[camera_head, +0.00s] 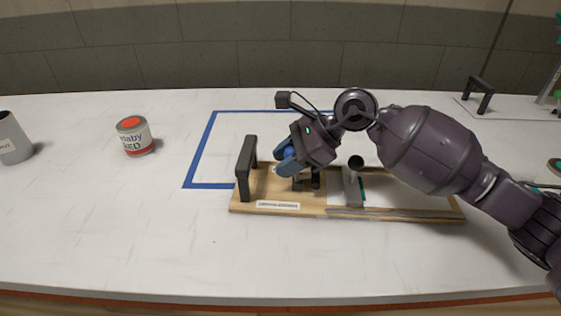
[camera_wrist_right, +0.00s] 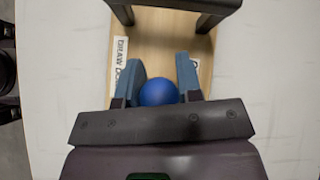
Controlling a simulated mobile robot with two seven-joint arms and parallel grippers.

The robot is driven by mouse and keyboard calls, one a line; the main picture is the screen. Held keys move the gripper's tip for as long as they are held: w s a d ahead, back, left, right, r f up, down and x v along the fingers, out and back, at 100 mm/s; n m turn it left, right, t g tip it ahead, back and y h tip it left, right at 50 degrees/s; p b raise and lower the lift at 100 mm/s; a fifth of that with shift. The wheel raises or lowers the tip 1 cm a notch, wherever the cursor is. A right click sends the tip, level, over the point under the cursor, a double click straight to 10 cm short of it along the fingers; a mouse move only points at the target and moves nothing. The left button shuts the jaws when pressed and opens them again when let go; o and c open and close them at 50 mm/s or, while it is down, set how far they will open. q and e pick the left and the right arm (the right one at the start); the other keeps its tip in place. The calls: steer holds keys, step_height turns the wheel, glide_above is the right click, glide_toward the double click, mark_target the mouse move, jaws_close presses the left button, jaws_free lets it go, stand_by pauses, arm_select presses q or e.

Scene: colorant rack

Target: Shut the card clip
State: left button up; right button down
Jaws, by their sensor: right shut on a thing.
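A wooden draw-down board (camera_head: 240,207) lies on the table, with a white card (camera_head: 405,190) on its right part. A grey upright clip part (camera_head: 353,187) with a black knob (camera_head: 356,162) crosses the board beside the card. My right gripper (camera_head: 283,157) is above the board's left half, left of that upright part. In the wrist view its two blue-grey fingers (camera_wrist_right: 160,72) are shut on a round blue knob (camera_wrist_right: 158,92). What the knob is fixed to is hidden under the gripper, so I cannot tell how far the clip is closed. My left gripper is not in view.
A black handle (camera_head: 246,168) stands at the board's left end, close to my right gripper. A red-labelled can (camera_head: 134,136) and a grey cup (camera_head: 13,140) stand at left. Blue tape (camera_head: 203,150) outlines an area behind the board. The front of the table is clear.

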steer(key=shift+d+y, duration=0.3)
steer(key=shift+y, duration=0.3)
steer(key=shift+d+r+y+b, duration=0.25)
steer(key=shift+y+b, duration=0.15)
steer(key=shift+y, duration=0.1)
